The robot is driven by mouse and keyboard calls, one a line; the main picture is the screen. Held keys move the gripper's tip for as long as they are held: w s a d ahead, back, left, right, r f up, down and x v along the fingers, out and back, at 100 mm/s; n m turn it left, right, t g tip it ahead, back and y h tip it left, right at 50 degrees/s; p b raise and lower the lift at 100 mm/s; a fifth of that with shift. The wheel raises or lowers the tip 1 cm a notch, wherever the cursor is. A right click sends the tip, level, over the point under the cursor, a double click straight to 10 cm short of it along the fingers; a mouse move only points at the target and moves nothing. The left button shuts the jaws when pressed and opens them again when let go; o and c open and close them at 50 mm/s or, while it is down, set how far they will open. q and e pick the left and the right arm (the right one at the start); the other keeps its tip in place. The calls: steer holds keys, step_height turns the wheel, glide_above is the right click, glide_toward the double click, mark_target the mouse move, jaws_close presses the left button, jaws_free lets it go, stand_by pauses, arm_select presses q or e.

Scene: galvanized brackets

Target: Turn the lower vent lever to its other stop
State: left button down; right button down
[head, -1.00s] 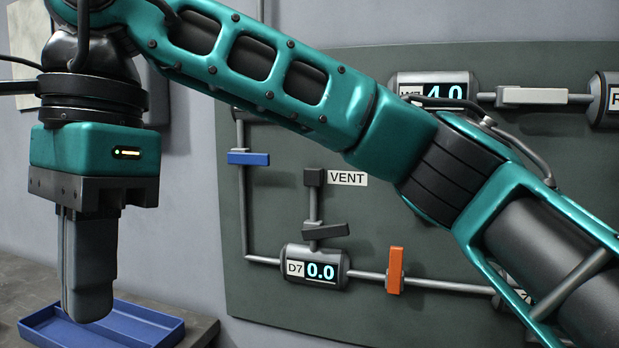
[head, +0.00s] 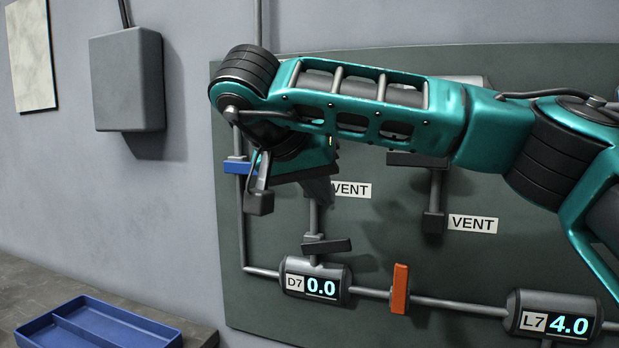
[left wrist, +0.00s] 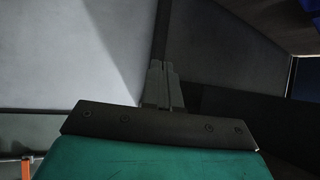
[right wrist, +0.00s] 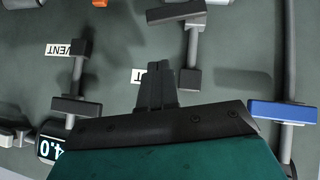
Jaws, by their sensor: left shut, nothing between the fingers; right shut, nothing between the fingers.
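The lower vent lever (head: 327,246) is a dark grey bar on the short pipe above the D7 gauge (head: 318,286), which reads 0.0. It lies crosswise to the pipe, close to level. In the right wrist view this lever (right wrist: 176,11) is at the top edge. My left gripper (left wrist: 160,84) is shut and empty, outside the head view.
An upper vent lever (head: 417,160) sits partly behind my right arm. A blue valve handle (head: 238,167) is left of my right gripper; an orange one (head: 400,289) is right of D7. The L7 gauge (head: 560,319) reads 4.0. A blue tray (head: 62,340) lies lower left.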

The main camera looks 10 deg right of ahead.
glide_above(326, 246)
steer(key=s, duration=0.2)
step_height(326, 246, down, 4)
arm_select(q)
steer(key=shift+w+d+b, duration=0.3)
steer(key=shift+d+b, duration=0.05)
steer(key=shift+b, duration=0.05)
arm_select(e)
steer(key=shift+s+d+f, duration=0.1)
steer(key=shift+d+f, duration=0.05)
steer(key=shift+f, duration=0.35)
steer(key=shift+d+f, duration=0.15)
steer(key=shift+f, duration=0.3)
